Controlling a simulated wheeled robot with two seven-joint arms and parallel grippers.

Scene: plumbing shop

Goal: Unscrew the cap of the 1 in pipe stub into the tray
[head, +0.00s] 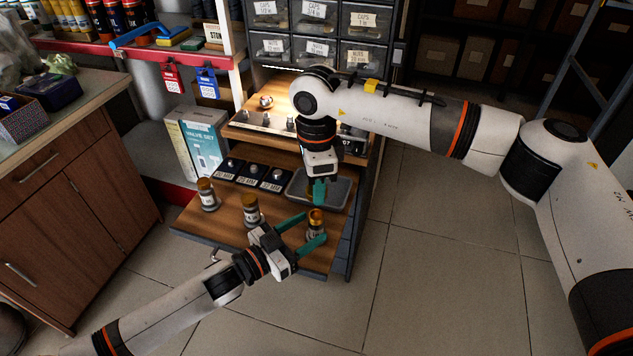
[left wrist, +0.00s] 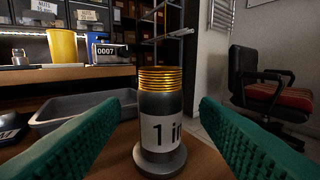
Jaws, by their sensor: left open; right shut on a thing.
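The 1 in pipe stub (head: 315,231) stands upright near the front right of the wooden bench top. In the left wrist view the stub (left wrist: 160,118) has a dark body, a white "1 in" label and a bare brass thread on top, with no cap on it. My left gripper (head: 314,229) is open, with one teal finger on either side of the stub and gaps between. My right gripper (head: 319,193) points down over the grey tray (head: 345,190), behind the stub. It is shut on the cap, which is mostly hidden by the fingers. The tray (left wrist: 60,103) looks empty in the left wrist view.
Two more capped stubs (head: 207,195) (head: 251,212) stand left on the bench. Labelled black blocks (head: 250,175) sit left of the tray. A shelf (head: 262,131) with small parts lies behind. Open floor (head: 430,260) is at the right.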

